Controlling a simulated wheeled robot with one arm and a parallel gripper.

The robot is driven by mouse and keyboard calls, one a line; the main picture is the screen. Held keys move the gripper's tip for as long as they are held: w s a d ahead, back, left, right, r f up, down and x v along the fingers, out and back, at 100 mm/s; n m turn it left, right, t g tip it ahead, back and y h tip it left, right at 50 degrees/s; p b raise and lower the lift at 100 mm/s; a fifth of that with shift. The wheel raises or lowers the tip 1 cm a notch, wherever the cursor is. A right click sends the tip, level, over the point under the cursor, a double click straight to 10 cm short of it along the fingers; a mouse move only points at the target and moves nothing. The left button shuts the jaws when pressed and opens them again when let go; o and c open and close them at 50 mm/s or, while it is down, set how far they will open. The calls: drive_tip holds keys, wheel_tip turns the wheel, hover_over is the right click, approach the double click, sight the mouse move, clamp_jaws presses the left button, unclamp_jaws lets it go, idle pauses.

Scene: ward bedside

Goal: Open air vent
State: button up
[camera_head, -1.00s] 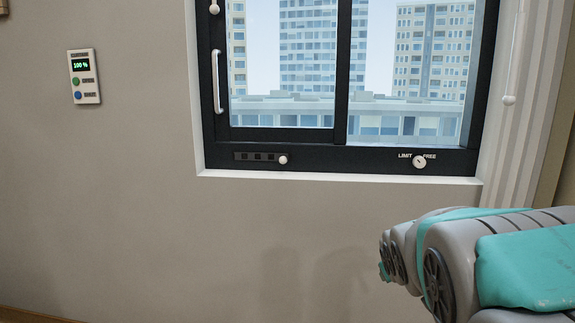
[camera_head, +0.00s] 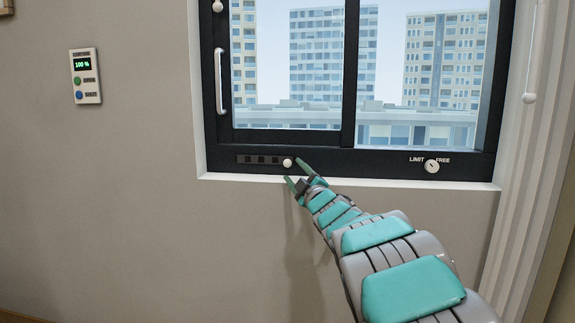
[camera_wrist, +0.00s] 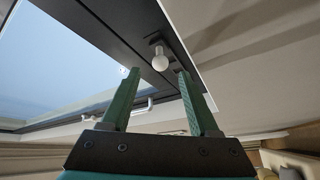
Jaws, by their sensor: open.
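The air vent (camera_head: 260,159) is a dark strip with several small slots in the bottom rail of the black window frame. A round white knob (camera_head: 287,163) sits at its right end. In the wrist view the knob (camera_wrist: 160,60) shows on a short stem, beyond and between my fingertips. My gripper (camera_head: 295,174) is open and empty, just below and right of the knob in the head view. Its two green fingers (camera_wrist: 156,88) are spread apart in the wrist view. I cannot tell whether a finger touches the knob.
A white LIMIT/FREE knob (camera_head: 432,166) is on the frame to the right. A white handle (camera_head: 221,80) stands on the window's left side. A wall panel (camera_head: 85,76) reads 100 %. A pull cord (camera_head: 530,97) and curtain (camera_head: 522,200) are at the right.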

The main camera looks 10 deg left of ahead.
sight(289, 166)
drive_tip(key=x, duration=0.5)
drive_tip(key=shift+w+f+p, duration=0.15)
drive_tip(key=shift+p, duration=0.15)
drive_tip(key=shift+w+a+r, duration=0.25)
drive_tip(key=shift+w+a, duration=0.05)
drive_tip(key=shift+w, duration=0.2)
drive_tip(key=shift+c, duration=0.3)
clamp_jaws()
drive_tip(key=shift+f, duration=0.1)
idle(0.5)
